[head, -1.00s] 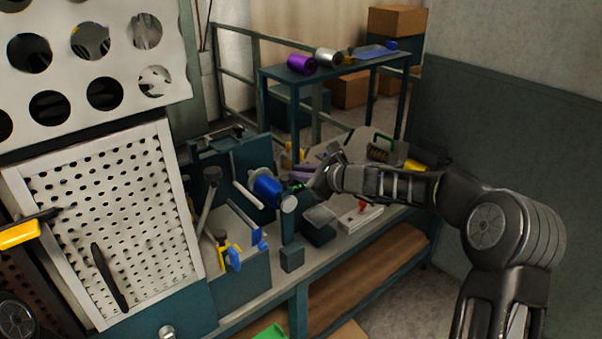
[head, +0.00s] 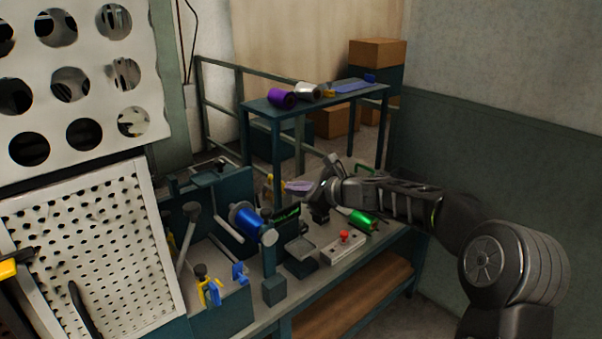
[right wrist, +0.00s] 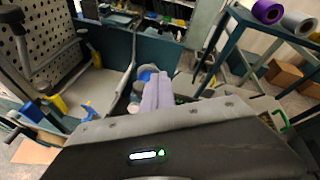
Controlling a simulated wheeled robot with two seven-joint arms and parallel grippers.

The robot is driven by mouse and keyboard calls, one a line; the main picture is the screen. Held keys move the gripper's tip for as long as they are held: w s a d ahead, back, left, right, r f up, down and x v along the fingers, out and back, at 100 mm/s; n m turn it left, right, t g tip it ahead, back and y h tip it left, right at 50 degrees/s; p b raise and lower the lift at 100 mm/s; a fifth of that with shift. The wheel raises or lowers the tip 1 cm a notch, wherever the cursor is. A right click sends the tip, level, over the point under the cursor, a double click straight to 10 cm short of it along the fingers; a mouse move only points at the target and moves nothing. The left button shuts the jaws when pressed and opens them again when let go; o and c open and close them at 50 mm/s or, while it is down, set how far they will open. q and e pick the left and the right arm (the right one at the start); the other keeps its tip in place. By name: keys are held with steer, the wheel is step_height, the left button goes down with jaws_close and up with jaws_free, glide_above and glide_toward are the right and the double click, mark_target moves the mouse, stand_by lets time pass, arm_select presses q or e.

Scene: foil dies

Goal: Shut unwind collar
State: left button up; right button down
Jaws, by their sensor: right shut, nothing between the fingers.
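A blue foil roll (head: 247,220) sits on a shaft on the bench machine, with a pale round end piece (head: 269,236) at its near end. I cannot tell which part is the unwind collar or whether it is shut. My right gripper (head: 296,187) is above and to the right of the blue roll, apart from it in the head view. Its lilac fingers (right wrist: 158,92) are together and empty. In the right wrist view they cover part of the blue roll (right wrist: 146,72). My left gripper is not in view.
A white box with a red button (head: 343,238) and a green roll (head: 363,220) are on the bench below my right forearm. A raised shelf (head: 262,108) behind holds a purple roll (head: 281,98) and a silver roll (head: 308,92). A perforated panel (head: 85,255) stands at left.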

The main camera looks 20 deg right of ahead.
steer(key=r, duration=0.4)
steer(key=shift+s+d+r, duration=0.1)
steer(key=shift+d+r, duration=0.05)
steer(key=shift+d, duration=0.25)
step_height(320, 180, down, 16)
steer(key=s+d+n+g+h, duration=0.2)
steer(key=s+n+h, duration=0.15)
steer(key=n, duration=0.35)
steer(key=s+a+f+n+g, duration=0.1)
steer(key=s+a+f+n, duration=0.15)
steer(key=f, duration=0.35)
steer(key=s+a+f+n+g+h, duration=0.1)
steer(key=s+f+n, duration=0.1)
steer(key=s+f, duration=0.3)
steer(key=s+a+f+n+g, duration=0.1)
steer(key=s+a+f+n, duration=0.1)
steer(key=f, duration=0.4)
steer(key=s+a+f+n+g, duration=0.2)
steer(key=s+a+f, duration=0.3)
steer(key=s, duration=0.6)
steer(key=s+a+f+n+g+y, duration=0.1)
steer(key=s+a+f+n, duration=0.4)
steer(key=s, duration=0.6)
steer(key=s+a+f+n+g+y, duration=0.1)
steer(key=s+a+f+n+g, duration=0.2)
steer(key=s+f, duration=0.4)
steer(key=s+a+g, duration=0.1)
steer(key=s+a, duration=0.1)
steer(key=s, duration=0.2)
